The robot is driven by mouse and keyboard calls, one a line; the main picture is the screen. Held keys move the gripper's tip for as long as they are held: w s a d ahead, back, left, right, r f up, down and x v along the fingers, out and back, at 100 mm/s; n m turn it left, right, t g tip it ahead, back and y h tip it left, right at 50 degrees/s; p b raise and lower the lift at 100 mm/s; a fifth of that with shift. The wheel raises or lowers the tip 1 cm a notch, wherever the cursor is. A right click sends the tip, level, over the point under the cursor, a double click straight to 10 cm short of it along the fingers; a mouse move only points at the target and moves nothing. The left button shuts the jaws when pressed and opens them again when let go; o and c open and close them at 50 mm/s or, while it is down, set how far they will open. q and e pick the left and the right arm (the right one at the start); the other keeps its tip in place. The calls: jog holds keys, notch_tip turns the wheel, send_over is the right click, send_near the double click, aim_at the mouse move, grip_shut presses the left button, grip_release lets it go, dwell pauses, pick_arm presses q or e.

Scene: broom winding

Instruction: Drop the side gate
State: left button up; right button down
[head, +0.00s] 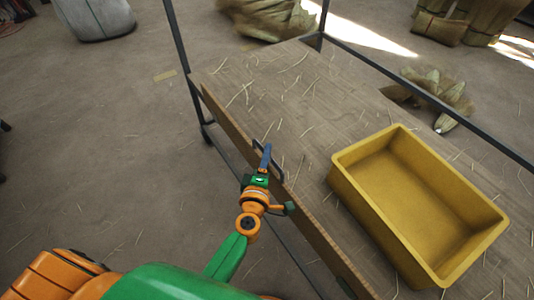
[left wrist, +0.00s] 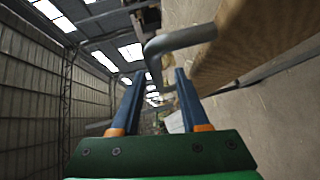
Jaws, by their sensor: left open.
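The side gate (head: 315,232) is a long wooden board standing along the left edge of the cart deck (head: 345,100). A grey metal handle (head: 281,168) sits on the gate. My left gripper (head: 266,152) is at this handle, with its fingers pointing toward it. In the left wrist view the blue fingers of the left gripper (left wrist: 159,75) are apart. The bent handle bar (left wrist: 185,38) reaches in between or just beyond the fingertips; I cannot tell whether they touch. The gate's wooden edge (left wrist: 240,42) is at the upper right there. My right gripper is out of view.
A yellow bin (head: 345,172) stands on the deck at the right, among scattered straw. Dark metal posts (head: 181,50) and a rail (head: 430,97) frame the deck. Straw bundles (head: 270,15) lie behind. The floor at the left is mostly clear.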

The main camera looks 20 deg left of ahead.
pick_arm(q)
jog(key=shift+w+f, duration=0.15)
jog(key=shift+w, duration=0.6)
jog(key=shift+s+d, duration=0.1)
jog(key=shift+s, duration=0.15)
jog(key=shift+s+d+r, duration=0.1)
jog(key=shift+s+r, duration=0.05)
jog(key=shift+r, duration=0.15)
jog(key=shift+c, duration=0.6)
grip_shut()
jog(key=shift+r, duration=0.1)
